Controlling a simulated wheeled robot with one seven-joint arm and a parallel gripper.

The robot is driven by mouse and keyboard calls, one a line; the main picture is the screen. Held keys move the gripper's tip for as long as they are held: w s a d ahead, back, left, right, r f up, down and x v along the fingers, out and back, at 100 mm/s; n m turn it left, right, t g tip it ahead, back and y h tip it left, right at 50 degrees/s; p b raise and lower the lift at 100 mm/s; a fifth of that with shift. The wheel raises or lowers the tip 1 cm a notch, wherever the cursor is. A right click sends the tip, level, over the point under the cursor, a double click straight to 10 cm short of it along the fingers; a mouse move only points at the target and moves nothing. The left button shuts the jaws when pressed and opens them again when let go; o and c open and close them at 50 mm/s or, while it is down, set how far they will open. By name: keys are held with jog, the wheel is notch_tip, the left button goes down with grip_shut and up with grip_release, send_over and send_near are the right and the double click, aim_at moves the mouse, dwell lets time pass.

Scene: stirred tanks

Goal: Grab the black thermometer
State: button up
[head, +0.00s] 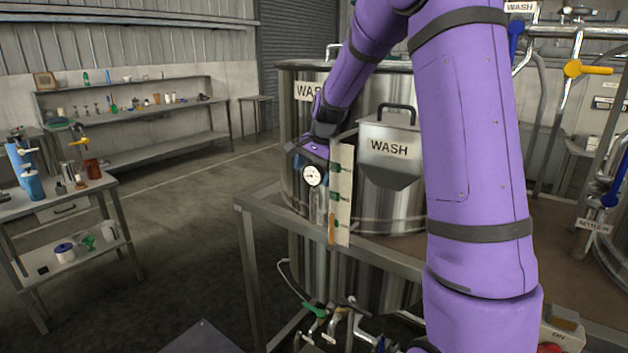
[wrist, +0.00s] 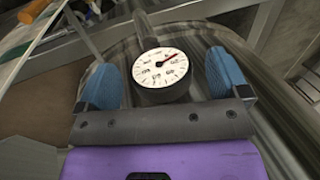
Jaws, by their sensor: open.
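The black thermometer (wrist: 161,72) has a round white dial with a red needle and a black rim. In the wrist view the dial lies between the two blue fingertips of my gripper (wrist: 163,80), with a gap on each side. In the head view the thermometer's dial (head: 313,176) faces the camera beside a pale upright board (head: 341,195), in front of a steel tank marked WASH (head: 300,140). My gripper (head: 314,164) is open around the dial; its fingers are mostly hidden there.
The board carries green clips and an orange-handled tool (head: 331,228). A lidded WASH hopper (head: 390,147) stands close on its right. A metal frame rail (head: 270,208) runs below. A table with bottles (head: 60,195) stands at left, with open floor between.

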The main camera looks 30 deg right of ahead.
jog(key=shift+f, duration=0.2)
jog(key=c, duration=1)
